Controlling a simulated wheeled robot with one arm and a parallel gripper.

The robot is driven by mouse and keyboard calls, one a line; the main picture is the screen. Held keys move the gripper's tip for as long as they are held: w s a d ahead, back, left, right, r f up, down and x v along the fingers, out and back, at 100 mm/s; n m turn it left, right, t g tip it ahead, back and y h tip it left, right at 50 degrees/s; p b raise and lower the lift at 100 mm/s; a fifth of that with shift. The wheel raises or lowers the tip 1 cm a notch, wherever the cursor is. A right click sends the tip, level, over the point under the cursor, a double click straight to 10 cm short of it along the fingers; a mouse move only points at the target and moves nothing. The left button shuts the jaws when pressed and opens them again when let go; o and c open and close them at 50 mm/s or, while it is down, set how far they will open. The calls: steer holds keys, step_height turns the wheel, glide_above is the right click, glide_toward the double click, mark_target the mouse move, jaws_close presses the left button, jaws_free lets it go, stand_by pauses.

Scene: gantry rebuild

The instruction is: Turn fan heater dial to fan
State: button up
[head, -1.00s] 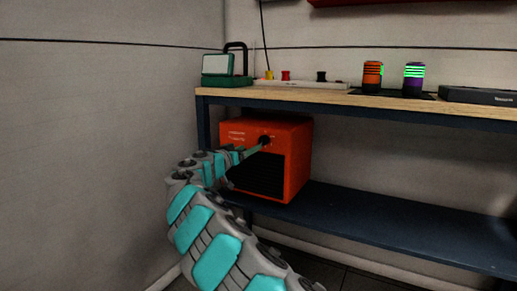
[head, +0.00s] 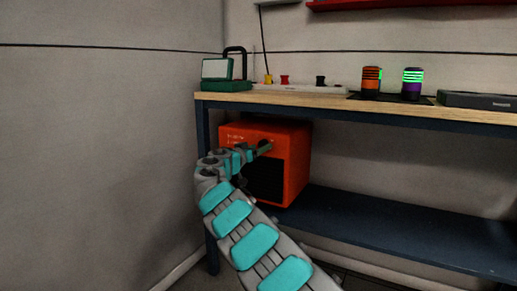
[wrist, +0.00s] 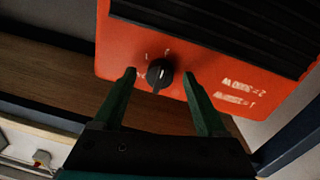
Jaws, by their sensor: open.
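The orange fan heater (head: 297,160) stands on the dark lower shelf in the head view, its black grille facing out. In the wrist view its orange front (wrist: 215,58) fills the upper middle, upside down. The black dial (wrist: 160,73) has a pale pointer line and small marks around it. My gripper (wrist: 160,80) is open, with one finger on each side of the dial, apparently not touching it. In the head view my gripper (head: 262,148) is at the heater's upper front, and my arm hides the heater's left side and the dial.
The dark lower shelf (head: 400,233) is clear to the heater's right. The wooden worktop (head: 320,101) is close above the heater. On it are a green-framed lamp (head: 226,85), a power strip (head: 300,88) and two lit cylinders (head: 371,80). A wall is on the left.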

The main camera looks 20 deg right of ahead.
jaws_close()
stand_by(0.7)
